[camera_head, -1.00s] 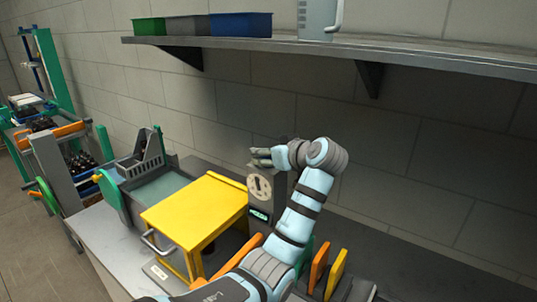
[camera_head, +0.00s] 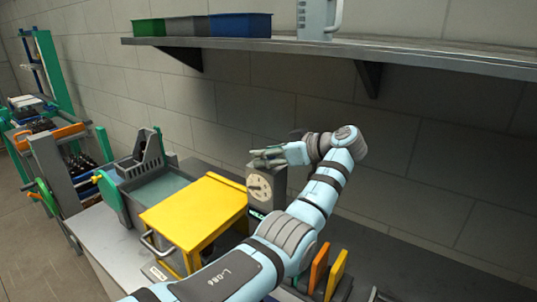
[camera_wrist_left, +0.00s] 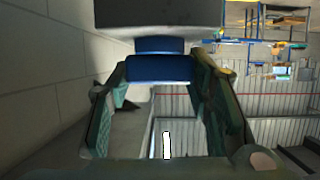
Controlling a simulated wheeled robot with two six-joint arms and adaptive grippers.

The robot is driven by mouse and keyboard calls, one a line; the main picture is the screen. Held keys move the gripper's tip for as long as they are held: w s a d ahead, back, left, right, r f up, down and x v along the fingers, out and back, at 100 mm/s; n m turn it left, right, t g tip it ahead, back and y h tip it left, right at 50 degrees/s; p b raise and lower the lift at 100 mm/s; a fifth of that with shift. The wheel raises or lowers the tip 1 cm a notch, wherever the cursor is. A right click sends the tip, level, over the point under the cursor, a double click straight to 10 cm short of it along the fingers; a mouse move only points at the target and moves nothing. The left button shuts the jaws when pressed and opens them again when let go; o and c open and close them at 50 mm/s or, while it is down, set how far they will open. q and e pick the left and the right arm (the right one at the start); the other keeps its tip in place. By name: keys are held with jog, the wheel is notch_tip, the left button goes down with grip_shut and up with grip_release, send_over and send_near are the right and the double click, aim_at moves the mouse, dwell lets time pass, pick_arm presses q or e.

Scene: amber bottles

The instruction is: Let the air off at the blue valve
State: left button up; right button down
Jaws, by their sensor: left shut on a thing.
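The blue valve (camera_wrist_left: 160,68) shows in the left wrist view as a blue knob on a short blue neck, under a dark grey housing (camera_wrist_left: 160,14). My left gripper (camera_wrist_left: 160,78) has one finger on each side of the knob and is shut on it. In the head view my left gripper (camera_head: 262,158) is at the top of a grey unit with a pale round dial (camera_head: 259,188). The valve is hidden there behind the fingers. The dial's reading is too small to tell. My right gripper is not in view.
A yellow bench-like cover (camera_head: 190,215) stands left of the dial unit. A grey shelf (camera_head: 400,58) above holds green, grey and blue bins (camera_head: 240,25). Orange and yellow panels (camera_head: 336,272) stand upright at lower right.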

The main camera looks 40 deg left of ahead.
pick_arm(q)
jog(key=o, duration=1.2)
jog(key=shift+c, duration=0.2)
jog(key=s+v, duration=0.1)
jog(key=v, duration=1.1)
jog(key=shift+w, duration=0.45)
jog(key=shift+a, duration=0.1)
